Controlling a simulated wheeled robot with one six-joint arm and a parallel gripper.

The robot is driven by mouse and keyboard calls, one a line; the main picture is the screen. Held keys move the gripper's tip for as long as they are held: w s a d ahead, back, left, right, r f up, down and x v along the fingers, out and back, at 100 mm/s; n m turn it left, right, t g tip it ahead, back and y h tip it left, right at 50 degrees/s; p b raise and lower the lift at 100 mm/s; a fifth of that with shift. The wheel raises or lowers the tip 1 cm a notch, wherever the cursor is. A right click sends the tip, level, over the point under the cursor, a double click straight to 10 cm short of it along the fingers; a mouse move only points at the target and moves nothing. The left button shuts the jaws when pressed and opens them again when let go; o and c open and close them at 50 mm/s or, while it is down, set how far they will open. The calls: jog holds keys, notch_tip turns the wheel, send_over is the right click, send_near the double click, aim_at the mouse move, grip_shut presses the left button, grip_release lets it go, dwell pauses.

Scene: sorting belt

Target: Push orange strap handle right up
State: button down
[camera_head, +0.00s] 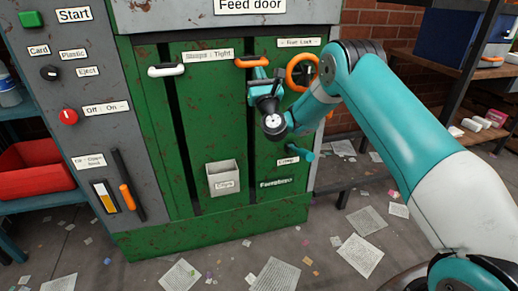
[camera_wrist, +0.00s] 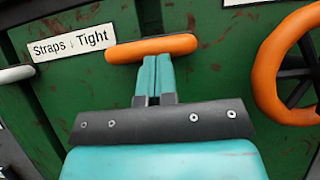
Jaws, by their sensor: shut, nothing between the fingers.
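The orange strap handle (camera_head: 251,62) is a short horizontal bar near the top of the right dark slot in the green machine. In the wrist view the orange handle (camera_wrist: 151,47) lies straight ahead of my fingertips. My gripper (camera_wrist: 152,60) is shut and empty, with its fingertips right at the handle's lower edge; I cannot tell for sure whether they touch it. In the head view my gripper (camera_head: 258,74) is just below the handle, and my wrist hides part of the slot.
A white handle (camera_head: 166,70) sits atop the left slot. The label "Straps ↓ Tight" (camera_head: 208,55) is between them. An orange handwheel (camera_head: 290,66) is close on the right. A grey cup (camera_head: 222,178) hangs lower on the door. Papers (camera_head: 361,256) litter the floor.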

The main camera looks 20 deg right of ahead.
jog(key=shift+r, duration=0.1)
dwell(0.3)
jog(key=w+f+b+v, duration=0.1)
jog(key=f+b+v, duration=0.1)
jog(key=b+v, duration=1.1)
jog(key=b, duration=1)
jog(key=shift+w+f, duration=0.25)
jog(key=shift+r, duration=0.1)
